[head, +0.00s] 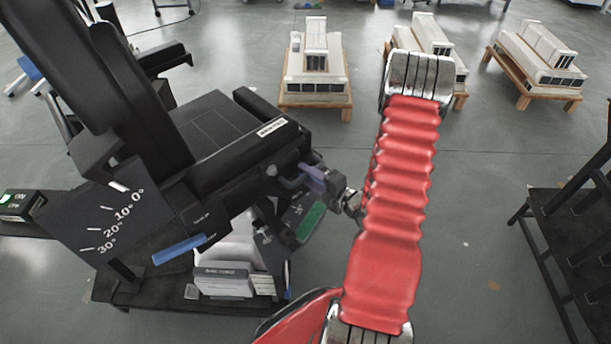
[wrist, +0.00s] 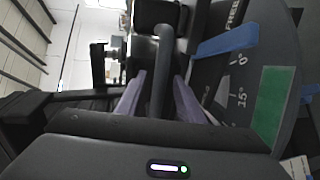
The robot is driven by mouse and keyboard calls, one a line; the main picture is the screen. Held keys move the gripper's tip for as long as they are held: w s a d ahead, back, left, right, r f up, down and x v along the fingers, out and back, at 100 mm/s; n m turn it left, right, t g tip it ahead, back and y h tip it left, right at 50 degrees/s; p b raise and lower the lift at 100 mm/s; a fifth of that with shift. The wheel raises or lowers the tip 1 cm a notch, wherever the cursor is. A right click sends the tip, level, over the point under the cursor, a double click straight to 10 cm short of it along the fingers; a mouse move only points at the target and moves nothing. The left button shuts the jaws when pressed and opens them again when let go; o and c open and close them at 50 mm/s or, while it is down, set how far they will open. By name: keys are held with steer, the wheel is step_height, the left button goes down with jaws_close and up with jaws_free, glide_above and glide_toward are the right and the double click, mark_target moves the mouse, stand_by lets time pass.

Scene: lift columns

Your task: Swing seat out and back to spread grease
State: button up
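The black seat (head: 215,130) stands on a lift column at the left in the head view, with a tall backrest and armrests. My gripper (head: 308,176), with purple fingers, is at the seat's front right edge, by the armrest end. In the wrist view a grey upright bar (wrist: 163,60) lies between the two fingers of my gripper (wrist: 160,82). Thin gaps seem to show on both sides, so the fingers look open around it. A dial plate with 0° and 15° marks, a blue pointer (wrist: 226,40) and a green patch (wrist: 269,105) is beside it. No grease is visible.
An angle scale (head: 110,225) with a blue strip sits on the seat's near side. White units on wooden pallets (head: 316,75) stand at the back. A dark rack (head: 570,250) is at the right.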

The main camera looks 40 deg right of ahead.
steer(key=shift+w, duration=0.3)
steer(key=shift+c, duration=0.3)
steer(key=shift+f, duration=0.1)
jaws_close()
steer(key=shift+a, duration=0.3)
steer(key=shift+w+d, duration=0.1)
steer(key=shift+d, duration=0.15)
